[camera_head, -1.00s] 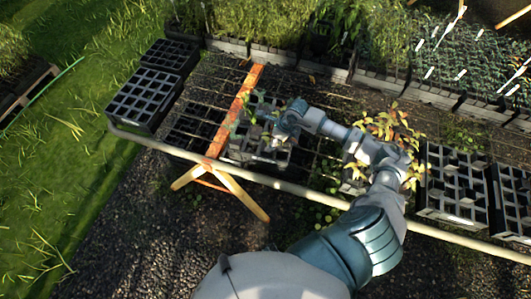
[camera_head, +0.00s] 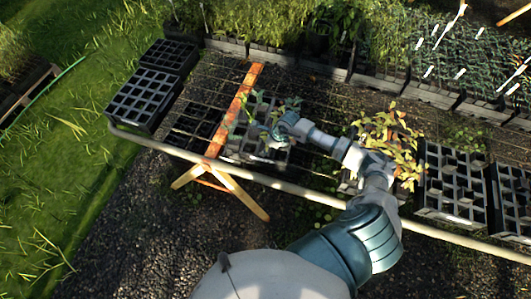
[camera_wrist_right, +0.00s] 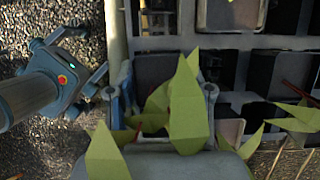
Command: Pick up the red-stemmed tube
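My right gripper (camera_head: 274,136) is over a crate of tubes (camera_head: 232,152) beside the orange-painted rail. In the right wrist view its two blue-grey fingers (camera_wrist_right: 166,98) stand apart, with pale green pointed leaves (camera_wrist_right: 188,105) between and in front of them. A dark tube (camera_wrist_right: 158,68) lies beyond the leaves. A thin reddish stem (camera_wrist_right: 300,93) with green leaves shows at the right edge; its tube is hidden. I cannot tell for sure which tube is red-stemmed. My left gripper (camera_wrist_right: 92,75) shows at the left of the wrist view, fingers spread and empty, over gravel.
An orange-painted wooden trestle (camera_head: 233,110) stands just left of my right gripper. A pale rail (camera_head: 290,185) runs along the front. Yellow-leaved plants (camera_head: 393,140) stand by my forearm. Black crates stand left (camera_head: 143,100) and right (camera_head: 450,185). Gravel lies clear in front.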

